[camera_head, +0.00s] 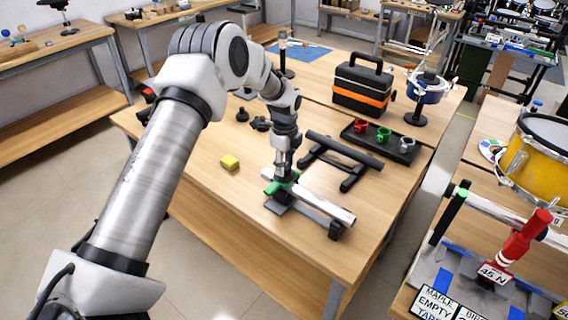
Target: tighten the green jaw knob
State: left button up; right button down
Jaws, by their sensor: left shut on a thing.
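The green jaw knob (270,187) sits at the left end of a dark clamp stand (308,210) on the wooden table. A pale tube (325,204) lies along the stand. My left gripper (282,172) points down at the knob from above and is shut on it; its fingertips are small and partly merged with the green part in this view. My right gripper is not in view.
A black tray (380,142) holds red, green and grey pieces. A black and orange toolbox (362,88) stands farther back. The table's front left is clear.

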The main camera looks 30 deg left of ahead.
pick_arm(q)
jog(key=shift+s+f+m, duration=0.15)
jog(key=shift+f+m, duration=0.05)
jog(key=shift+m, duration=0.1)
jog(key=o, duration=1.1)
jog(key=shift+d, duration=0.1)
jog(key=shift+o, duration=0.2)
jog(key=shift+r, duration=0.1)
jog(key=shift+r, duration=0.3)
notch_tip(320, 180, up, 11)
jog(key=shift+w+r, duration=0.15)
jog(key=shift+w, duration=0.05)
